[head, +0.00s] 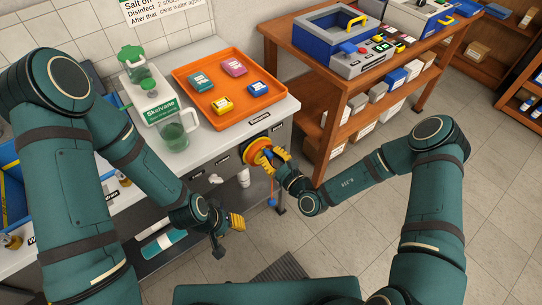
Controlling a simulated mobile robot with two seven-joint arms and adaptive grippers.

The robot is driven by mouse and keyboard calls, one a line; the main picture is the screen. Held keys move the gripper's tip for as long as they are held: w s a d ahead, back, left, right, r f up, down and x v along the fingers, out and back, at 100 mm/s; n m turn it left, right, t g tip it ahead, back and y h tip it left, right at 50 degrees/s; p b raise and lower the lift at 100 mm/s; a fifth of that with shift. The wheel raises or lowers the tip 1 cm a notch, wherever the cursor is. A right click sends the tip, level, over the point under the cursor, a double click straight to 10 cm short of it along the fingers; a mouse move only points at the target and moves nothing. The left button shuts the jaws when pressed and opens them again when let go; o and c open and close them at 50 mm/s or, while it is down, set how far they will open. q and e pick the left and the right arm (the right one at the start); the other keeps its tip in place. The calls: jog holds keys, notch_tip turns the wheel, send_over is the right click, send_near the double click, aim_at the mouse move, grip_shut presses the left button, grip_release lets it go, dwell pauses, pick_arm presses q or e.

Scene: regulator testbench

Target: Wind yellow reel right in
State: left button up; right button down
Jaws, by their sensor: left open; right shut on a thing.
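The yellow-orange reel (252,153) is mounted on the front face of the grey bench, near its right end. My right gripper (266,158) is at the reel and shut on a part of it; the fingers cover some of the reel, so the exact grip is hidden. A small blue piece (272,202) hangs below the reel. My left gripper (228,235) is open and empty, low in front of the bench, to the left of the reel and apart from it.
On the bench (220,150) stand an orange tray (193,99) with several coloured boxes and a clear green-tinted jug (177,130). A wooden shelf table (290,40) with a blue-grey machine (325,40) stands behind to the right. The floor at right is clear.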

aim_at(272, 147)
jog(key=shift+r, duration=0.1)
jog(key=shift+w+d+m+p, duration=0.15)
jog(key=shift+d+m+p, duration=0.05)
jog(key=shift+m+p, duration=0.4)
jog(key=shift+w+d+m+p, duration=0.1)
jog(key=shift+d+m+p, duration=0.1)
jog(key=shift+m+p, duration=0.35)
jog(key=shift+w+d+m+p, duration=0.25)
jog(key=shift+m+p, duration=0.25)
jog(key=shift+m, duration=0.45)
jog(key=m, duration=0.1)
jog(key=m+p, duration=0.1)
jog(key=shift+w+d+f+m, duration=0.2)
jog(key=shift+d+f+m, duration=0.1)
jog(key=shift+d+f, duration=0.1)
jog(key=m, duration=0.2)
jog(key=f+m+p, duration=0.1)
jog(key=shift+w+d+m, duration=0.25)
jog(key=shift+d+m, duration=0.05)
jog(key=shift+d, duration=0.05)
jog(key=shift+f+m+b, duration=0.25)
jog(key=shift+f+m, duration=0.55)
jog(key=shift+m, duration=1.4)
jog(key=shift+f+m+b, duration=0.3)
jog(key=shift+f+m, duration=0.5)
jog(key=shift+m, duration=1.4)
jog(key=shift+f+m+b, duration=0.25)
jog(key=shift+f+m, duration=0.55)
jog(key=shift+m, duration=1.4)
